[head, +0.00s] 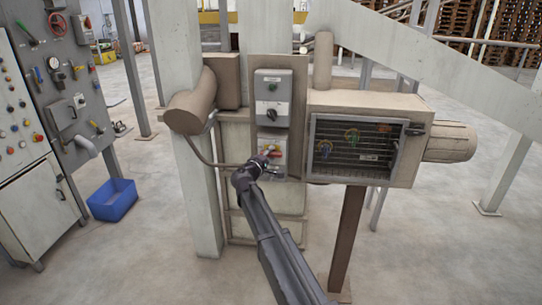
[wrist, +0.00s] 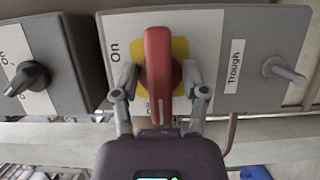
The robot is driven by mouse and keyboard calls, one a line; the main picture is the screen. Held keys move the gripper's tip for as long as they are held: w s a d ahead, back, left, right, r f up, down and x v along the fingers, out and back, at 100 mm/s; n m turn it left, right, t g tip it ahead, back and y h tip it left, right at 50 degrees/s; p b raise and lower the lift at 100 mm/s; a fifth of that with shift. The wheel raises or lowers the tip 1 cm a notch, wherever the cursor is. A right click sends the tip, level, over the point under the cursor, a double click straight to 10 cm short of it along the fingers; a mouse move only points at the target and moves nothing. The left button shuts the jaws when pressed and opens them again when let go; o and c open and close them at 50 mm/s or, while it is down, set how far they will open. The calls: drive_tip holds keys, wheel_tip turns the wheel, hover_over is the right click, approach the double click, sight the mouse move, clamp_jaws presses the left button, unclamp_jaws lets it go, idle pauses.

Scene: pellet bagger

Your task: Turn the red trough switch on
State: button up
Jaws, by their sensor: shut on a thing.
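The red trough switch handle (wrist: 157,50) sits on a yellow plate (wrist: 181,48) on a grey box (wrist: 215,20). In the wrist view the handle runs straight up and down. The word "On" is printed beside it on the left, near its upper end, and a "Trough" label (wrist: 235,66) is to the right. My gripper (wrist: 159,76) has one finger on each side of the handle and is shut on it. In the head view my gripper (head: 262,168) covers part of the switch box, and only a little red and yellow of the switch (head: 274,149) shows.
A grey lever (wrist: 284,70) stands out of the same box. A second grey box with a black knob (head: 272,114) is mounted just above it. A barred window (head: 358,148) is to the right, a pipe (head: 203,150) to the left. A blue bin (head: 112,200) stands on the floor.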

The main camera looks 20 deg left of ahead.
drive_tip(key=shift+r+m+p, duration=0.1)
drive_tip(key=shift+m+p, duration=0.3)
drive_tip(key=m+g+p, duration=0.1)
drive_tip(key=m+p, duration=0.1)
drive_tip(key=m, duration=0.1)
drive_tip(key=shift+d+r+g+y, duration=0.1)
drive_tip(key=shift+g+y, duration=0.2)
drive_tip(key=shift+y, duration=0.1)
drive_tip(key=m+g+y+p, duration=0.1)
drive_tip(key=m+p, duration=0.1)
drive_tip(key=m, duration=0.1)
drive_tip(key=shift+m, duration=0.3)
drive_tip(key=m+g+y+p, duration=0.1)
drive_tip(key=m+y, duration=0.1)
drive_tip(key=m, duration=0.1)
drive_tip(key=shift+p, duration=0.4)
drive_tip(key=m+g+y, duration=0.1)
drive_tip(key=m+y, duration=0.1)
drive_tip(key=m, duration=0.1)
drive_tip(key=shift+f, duration=0.2)
drive_tip(key=o, duration=0.8)
drive_tip(key=shift+c, duration=0.2)
